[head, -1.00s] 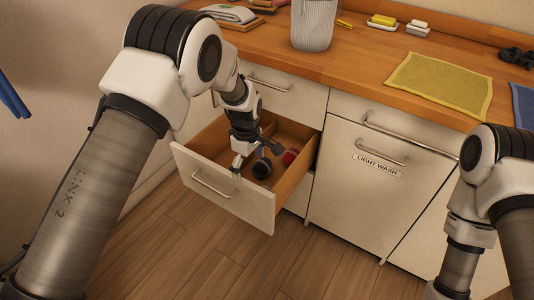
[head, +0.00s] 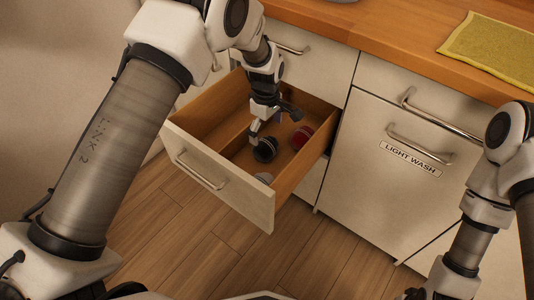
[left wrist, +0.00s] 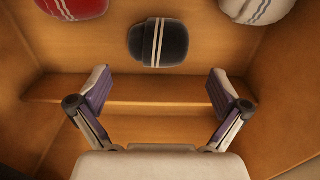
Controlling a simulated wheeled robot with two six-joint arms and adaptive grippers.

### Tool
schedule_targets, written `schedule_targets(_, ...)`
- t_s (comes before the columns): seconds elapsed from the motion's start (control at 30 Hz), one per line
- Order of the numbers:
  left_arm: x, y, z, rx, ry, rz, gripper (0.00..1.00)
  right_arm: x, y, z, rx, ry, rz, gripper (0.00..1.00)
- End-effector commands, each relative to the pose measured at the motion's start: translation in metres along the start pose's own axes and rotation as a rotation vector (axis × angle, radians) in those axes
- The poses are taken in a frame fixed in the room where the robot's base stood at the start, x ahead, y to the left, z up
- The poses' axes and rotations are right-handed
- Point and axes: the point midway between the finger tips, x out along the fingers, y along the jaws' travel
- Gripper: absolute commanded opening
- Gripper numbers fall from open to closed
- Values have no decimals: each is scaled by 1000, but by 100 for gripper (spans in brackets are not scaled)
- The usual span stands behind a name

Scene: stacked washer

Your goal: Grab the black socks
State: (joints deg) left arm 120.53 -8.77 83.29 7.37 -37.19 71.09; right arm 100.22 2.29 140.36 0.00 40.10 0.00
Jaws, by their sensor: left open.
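The black socks (head: 265,149) are a rolled dark bundle with white stripes in the open drawer (head: 222,176). In the left wrist view the black socks (left wrist: 158,43) lie at top centre, beyond the fingertips and between their lines. My left gripper (head: 268,128) is over the drawer, close to the black socks. In the left wrist view its fingers (left wrist: 160,90) are spread wide with nothing between them but a wooden divider (left wrist: 140,91) below. My right arm runs out at the bottom right of the head view; its fingers cannot be made out.
A red rolled pair (head: 302,136) and a whitish striped pair (head: 264,178) lie in the same drawer, on either side of the black one. The drawer's walls stand around them. A cabinet front labelled LIGHT WASH (head: 400,180) is to the right, under the wooden counter (head: 400,55).

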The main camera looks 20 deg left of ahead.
Motion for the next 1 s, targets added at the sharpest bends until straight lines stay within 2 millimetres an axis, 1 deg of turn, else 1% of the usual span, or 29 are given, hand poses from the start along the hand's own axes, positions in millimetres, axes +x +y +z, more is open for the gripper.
schedule_targets(0.03,7,0,0,0,0,-1,100,4,0,0,0,0,0,40)
schedule_targets(0.27,35,1,-1,0,-1,-1,100,11,0,0,0,1,0,40)
schedule_targets(0.4,62,3,-2,0,-1,-1,100,23,0,0,0,1,0,40)
schedule_targets(0.5,75,3,-2,0,0,-1,100,25,0,0,0,1,0,40)
schedule_targets(0.7,75,4,-2,0,0,1,100,24,0,0,0,1,0,40)
schedule_targets(0.73,75,4,-2,0,0,1,96,24,0,0,0,1,0,40)
schedule_targets(0.77,75,4,-2,0,0,1,86,24,0,0,0,1,0,40)
schedule_targets(0.8,75,4,-2,0,0,1,72,24,0,0,0,1,0,40)
schedule_targets(0.83,76,3,-2,0,0,1,61,24,0,0,0,1,0,40)
schedule_targets(0.87,76,3,-2,0,0,0,56,24,0,0,0,1,0,40)
schedule_targets(1.0,76,3,-2,0,0,0,56,24,0,0,0,1,0,40)
